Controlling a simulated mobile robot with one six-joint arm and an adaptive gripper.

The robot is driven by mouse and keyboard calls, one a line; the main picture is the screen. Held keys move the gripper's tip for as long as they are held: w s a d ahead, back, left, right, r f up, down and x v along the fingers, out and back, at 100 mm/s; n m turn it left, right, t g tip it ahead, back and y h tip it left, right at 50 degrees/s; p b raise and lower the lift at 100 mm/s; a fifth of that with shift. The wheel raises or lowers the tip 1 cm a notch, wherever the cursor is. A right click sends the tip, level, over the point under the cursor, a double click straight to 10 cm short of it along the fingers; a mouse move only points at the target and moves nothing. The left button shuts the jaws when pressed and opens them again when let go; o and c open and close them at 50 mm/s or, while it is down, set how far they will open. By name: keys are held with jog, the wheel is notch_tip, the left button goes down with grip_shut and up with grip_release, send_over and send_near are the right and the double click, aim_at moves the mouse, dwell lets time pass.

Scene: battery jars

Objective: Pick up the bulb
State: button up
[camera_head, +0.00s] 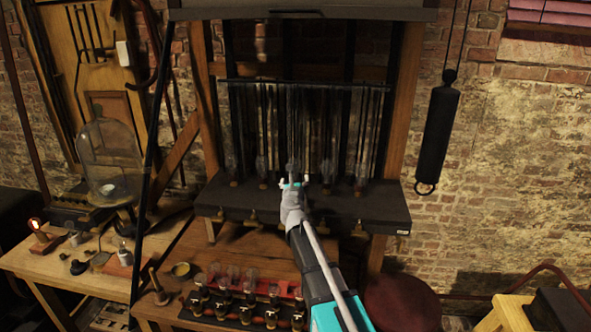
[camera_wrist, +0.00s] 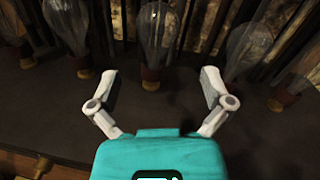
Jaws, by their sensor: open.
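Several clear glass bulbs with brown bases stand in a row along the dark shelf (camera_head: 240,203) in the head view. In the wrist view one bulb (camera_wrist: 157,35) stands upright ahead, between the lines of my two fingers. Another bulb (camera_wrist: 245,48) stands to its right and one more bulb (camera_wrist: 66,22) to its left. My gripper (camera_wrist: 158,88) is open, with nothing between its fingers. In the head view my gripper (camera_head: 291,184) is at the shelf, near the middle of the row, and partly hides the bulbs behind it.
Thin vertical rods hang close behind the bulbs. Below the shelf, a rack (camera_head: 243,321) with several more bulbs sits on the wooden bench. A glass dome (camera_head: 108,155) stands on the left table. A black cylinder (camera_head: 437,135) hangs at right.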

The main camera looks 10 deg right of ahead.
aim_at(294, 178)
jog(key=w, duration=0.3)
jog(key=shift+w+d, duration=0.4)
jog(key=shift+w+d+r+p, duration=0.1)
jog(key=shift+w+r+p, duration=0.1)
jog(key=shift+w, duration=0.8)
jog(key=shift+w+d+r+p, duration=0.1)
jog(key=shift+w+r+p, duration=0.05)
jog(key=shift+w, duration=0.85)
jog(key=shift+w+d, duration=0.1)
jog(key=shift+w, duration=0.5)
jog(key=c, duration=0.8)
